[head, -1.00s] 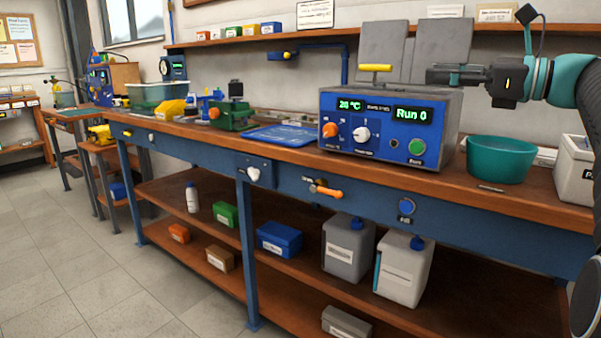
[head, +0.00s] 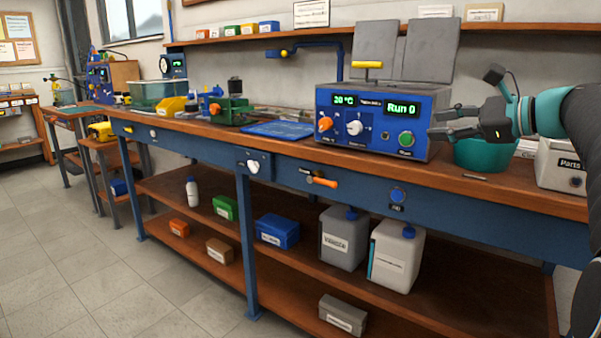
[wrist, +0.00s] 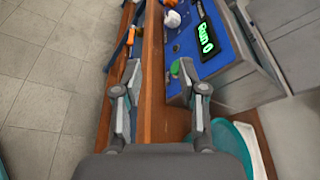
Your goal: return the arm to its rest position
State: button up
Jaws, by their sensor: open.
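My gripper (head: 440,125) is open and empty in the head view, in the air in front of the right end of the blue regulator box (head: 375,128). Its two fingers point left, and part of the teal bowl (head: 484,154) is hidden behind it. In the wrist view the spread fingers of my gripper (wrist: 155,78) have bare wooden bench top (wrist: 153,50) between them. The box's panel (wrist: 205,42) lies beside the right finger. The display reads Run 0.
A blue mat (head: 280,130) lies left of the box. An orange handle (head: 322,182) sticks out of the bench front. Jugs (head: 397,258) stand on the lower shelf. The floor (head: 90,270) at left is clear.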

jog(key=s+a+f+n+g+h, duration=0.1)
jog(key=s+f+n+g+h, duration=0.25)
jog(key=f, duration=0.75)
jog(key=s+a+f+n+g+h, duration=0.1)
jog(key=s+a+f+n+h, duration=0.15)
jog(key=s+f+n, duration=0.55)
jog(key=s+a+f+n+h, duration=0.2)
jog(key=s+a+f+n, duration=0.2)
jog(key=s+f, duration=0.2)
jog(key=s+a+f+n+h, duration=0.2)
jog(key=s+a+f+n, duration=0.2)
jog(key=s, duration=0.6)
notch_tip(320, 180, down, 2)
jog(key=shift+s+f+g, duration=0.15)
jog(key=shift+s+g, duration=0.1)
jog(key=shift+g, duration=0.2)
jog(key=shift+c, duration=0.2)
